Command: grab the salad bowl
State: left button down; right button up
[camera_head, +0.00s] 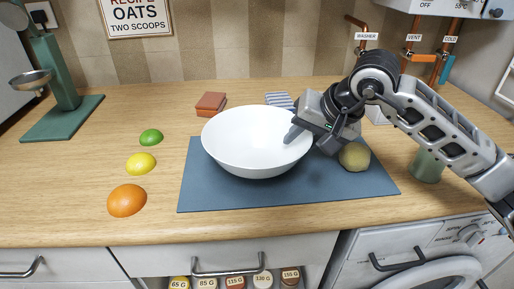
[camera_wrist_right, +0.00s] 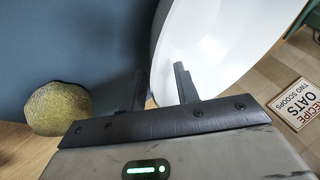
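The white salad bowl (camera_head: 240,150) stands upright on a blue-grey mat (camera_head: 200,192). My right gripper (camera_head: 293,134) is at its right rim, with a finger reaching over into the bowl. In the right wrist view the bowl (camera_wrist_right: 205,40) fills the upper middle. There my right gripper (camera_wrist_right: 162,88) is open, with one finger inside the bowl and the other outside, the rim between them. A gap shows between the fingers, so they do not look closed on the wall. My left gripper is not in view.
A round yellow-green melon (camera_head: 355,156), also in the wrist view (camera_wrist_right: 57,108), sits close beside my right gripper. A green cup (camera_head: 428,166) stands farther right. A lime (camera_head: 151,137), lemon (camera_head: 141,163) and orange (camera_head: 127,201) lie left of the mat. Reddish blocks (camera_head: 211,104) lie behind.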

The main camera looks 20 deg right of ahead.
grip_shut()
jog(key=shift+r, duration=0.1)
